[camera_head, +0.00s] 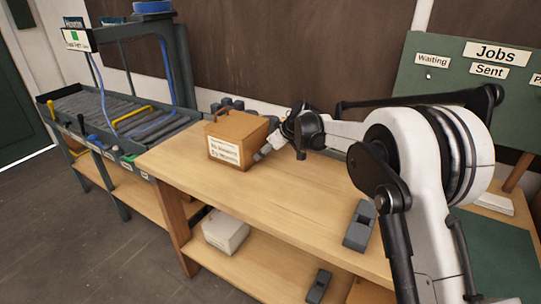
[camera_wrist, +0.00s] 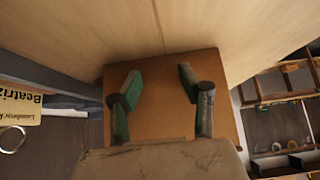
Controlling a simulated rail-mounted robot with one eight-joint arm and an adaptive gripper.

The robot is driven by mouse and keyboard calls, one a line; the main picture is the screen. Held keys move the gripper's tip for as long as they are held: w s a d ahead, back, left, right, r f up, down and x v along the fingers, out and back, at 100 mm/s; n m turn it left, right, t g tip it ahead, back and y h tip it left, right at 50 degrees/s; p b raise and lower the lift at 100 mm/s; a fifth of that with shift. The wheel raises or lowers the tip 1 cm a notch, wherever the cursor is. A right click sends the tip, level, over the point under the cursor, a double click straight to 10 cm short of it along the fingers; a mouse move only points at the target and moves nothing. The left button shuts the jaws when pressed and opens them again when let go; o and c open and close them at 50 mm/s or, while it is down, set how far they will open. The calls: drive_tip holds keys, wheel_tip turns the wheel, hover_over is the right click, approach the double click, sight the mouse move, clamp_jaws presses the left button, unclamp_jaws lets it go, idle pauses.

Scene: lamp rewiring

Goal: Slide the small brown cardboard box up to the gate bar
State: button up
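The small brown cardboard box (camera_head: 229,130) stands upright at the left end of the wooden bench, with a white printed label on its front. My gripper (camera_head: 264,150) is at its right side in the head view, close to it; contact cannot be told. In the wrist view a brown face (camera_wrist: 163,100), apparently the box, fills the middle. The two green-padded fingers of my gripper (camera_wrist: 160,95) stand apart in front of it, with nothing clearly held between them. A yellow bar (camera_head: 131,115) lies across the roller tray; I cannot tell whether it is the gate bar.
The roller tray (camera_head: 52,103) adjoins the bench (camera_head: 290,195) at the left. Dark objects (camera_head: 228,104) stand behind the box. A dark block (camera_head: 360,226) lies at the bench's front right. A white box (camera_head: 225,231) sits on the lower shelf. The bench's middle is clear.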

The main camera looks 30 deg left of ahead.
drive_tip(key=shift+a, duration=0.15)
drive_tip(key=shift+w+a, duration=0.15)
drive_tip(key=shift+a, duration=3.15)
drive_tip(key=shift+w+a+p, duration=0.15)
drive_tip(key=shift+a+p, duration=0.2)
drive_tip(key=shift+a, duration=2.9)
